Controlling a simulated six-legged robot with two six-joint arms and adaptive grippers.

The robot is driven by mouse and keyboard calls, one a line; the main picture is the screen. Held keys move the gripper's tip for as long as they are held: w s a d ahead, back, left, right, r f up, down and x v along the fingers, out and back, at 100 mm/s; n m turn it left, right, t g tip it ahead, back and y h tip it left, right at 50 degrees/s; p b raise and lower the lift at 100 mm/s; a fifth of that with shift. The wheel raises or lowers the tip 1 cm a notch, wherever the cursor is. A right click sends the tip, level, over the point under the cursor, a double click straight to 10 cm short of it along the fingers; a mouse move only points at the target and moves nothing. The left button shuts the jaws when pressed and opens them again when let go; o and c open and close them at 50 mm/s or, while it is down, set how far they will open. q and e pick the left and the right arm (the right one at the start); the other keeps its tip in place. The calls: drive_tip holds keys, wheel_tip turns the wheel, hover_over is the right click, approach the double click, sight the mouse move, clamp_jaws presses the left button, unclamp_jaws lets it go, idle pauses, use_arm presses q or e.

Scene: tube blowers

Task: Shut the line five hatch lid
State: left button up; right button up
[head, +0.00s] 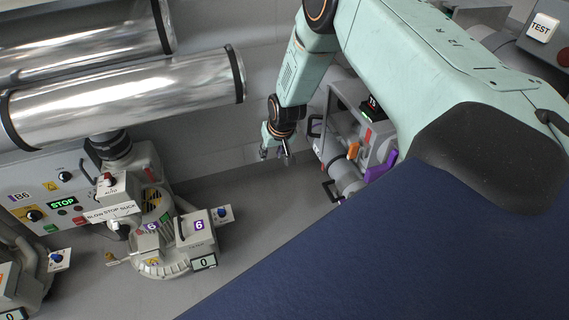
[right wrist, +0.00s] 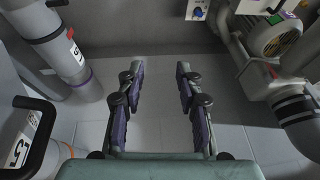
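The line five hatch lid (right wrist: 20,140), a pale panel with a "5" label and a black handle, shows at the lower left of the right wrist view. It is cut off by the picture edge, and I cannot tell how far open it stands. A grey pipe (right wrist: 62,45) with a "5" label is above it. My right gripper (right wrist: 160,72) is open and empty, its purple-padded fingers apart, to the right of the lid. In the head view my right gripper (head: 276,152) hangs left of a grey unit (head: 345,120) with black handles. My left gripper is not in view.
The line six blower (head: 160,255) and its B6 panel (head: 45,200) stand at the left in the head view. Two shiny ducts (head: 130,95) run above. Bare grey floor (head: 255,215) lies below my right gripper. A motor (right wrist: 275,40) and bent pipe are right in the wrist view.

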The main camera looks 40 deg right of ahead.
drive_tip(key=s+a+f+b, duration=0.1)
drive_tip(key=s+a+f, duration=0.2)
drive_tip(key=s, duration=0.3)
drive_tip(key=s+a+f+n+b, duration=0.1)
drive_tip(key=s+a+f, duration=0.1)
drive_tip(key=s+a, duration=0.2)
drive_tip(key=s+a+f+g+b, duration=0.1)
drive_tip(key=s+a+f, duration=0.2)
drive_tip(key=s, duration=0.6)
drive_tip(key=shift+a+f+n+y, duration=0.15)
drive_tip(key=shift+f+n+y, duration=0.15)
drive_tip(key=shift+f, duration=0.05)
drive_tip(key=shift+s, duration=0.1)
